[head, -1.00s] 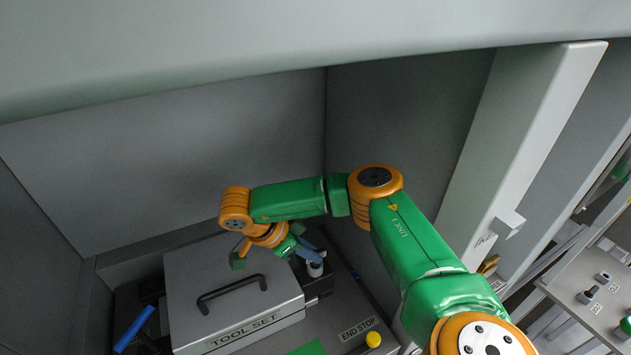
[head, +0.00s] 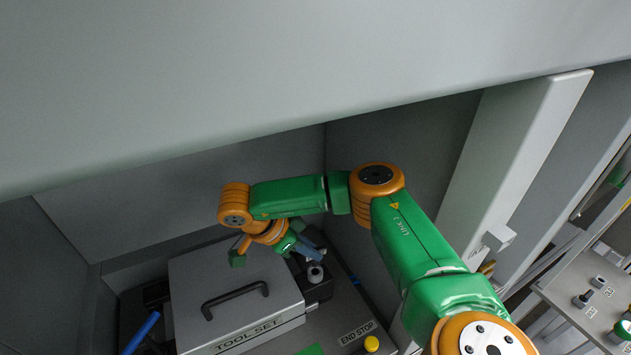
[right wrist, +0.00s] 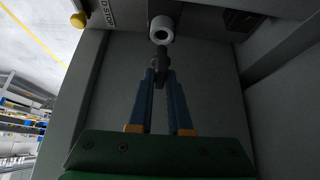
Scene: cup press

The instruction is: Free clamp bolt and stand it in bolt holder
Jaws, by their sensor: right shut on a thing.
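My right gripper (head: 314,256) is at the back of the bay, by the right side of the tool set box. In the right wrist view its blue fingers (right wrist: 160,74) are shut on a dark bolt (right wrist: 161,58), whose end points at a pale ring with a dark hole (right wrist: 161,29). The bolt looks out of the hole, close to the ring; I cannot tell whether they touch. The pale ring also shows in the head view (head: 316,273), on a dark block (head: 319,291). I cannot identify the bolt holder for certain. My left gripper is not in view.
The grey tool set box (head: 228,285) with a black handle stands left of the gripper. Walls close in at the back and right. A yellow knob (head: 372,344) sits by the END STOP label. A blue bar (head: 141,333) lies front left. A side table (head: 600,300) stands far right.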

